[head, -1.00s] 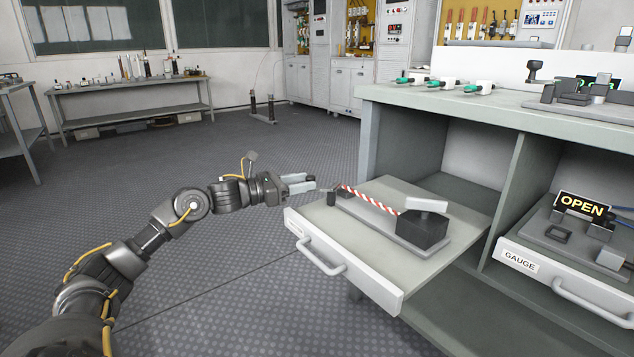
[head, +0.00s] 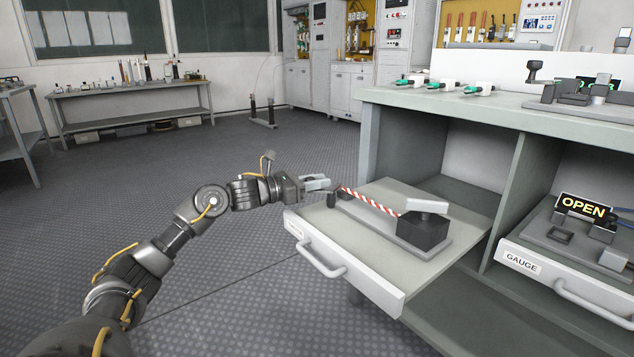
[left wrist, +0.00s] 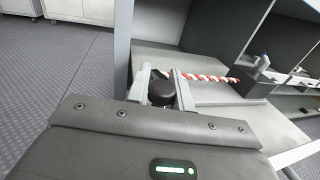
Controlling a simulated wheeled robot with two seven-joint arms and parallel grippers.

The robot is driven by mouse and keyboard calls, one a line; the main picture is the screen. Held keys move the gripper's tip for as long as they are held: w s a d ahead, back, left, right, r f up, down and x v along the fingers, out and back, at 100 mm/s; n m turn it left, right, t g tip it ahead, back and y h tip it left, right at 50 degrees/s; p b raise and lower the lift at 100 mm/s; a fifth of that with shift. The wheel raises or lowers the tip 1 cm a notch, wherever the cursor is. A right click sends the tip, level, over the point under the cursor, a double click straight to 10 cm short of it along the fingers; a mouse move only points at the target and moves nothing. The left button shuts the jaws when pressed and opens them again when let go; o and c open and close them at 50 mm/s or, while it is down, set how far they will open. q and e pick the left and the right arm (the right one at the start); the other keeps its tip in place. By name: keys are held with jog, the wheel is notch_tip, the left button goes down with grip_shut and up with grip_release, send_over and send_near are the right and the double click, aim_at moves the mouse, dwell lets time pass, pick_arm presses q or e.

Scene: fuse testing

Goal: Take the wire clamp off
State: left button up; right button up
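A fixture on the pulled-out drawer has a grey base plate, a dark round post (head: 331,198) at its left end, a red-and-white striped rod (head: 372,201), and a black block (head: 422,231) with a pale lever on top. I cannot tell for sure which part is the wire clamp. My left gripper (head: 318,184) is at the drawer's left side, beside the post. In the left wrist view, the fingers (left wrist: 162,84) are apart, one on each side of the dark post (left wrist: 161,93). I cannot tell whether they touch it. My right gripper is not in view.
The drawer (head: 345,256) sticks out from a grey bench (head: 480,110). To its right is another drawer labelled GAUGE (head: 521,263) with an OPEN sign (head: 582,207). Green-tipped connectors (head: 442,83) lie on the bench top. The floor to the left is clear.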

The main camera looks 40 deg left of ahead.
pick_arm(q)
grip_shut()
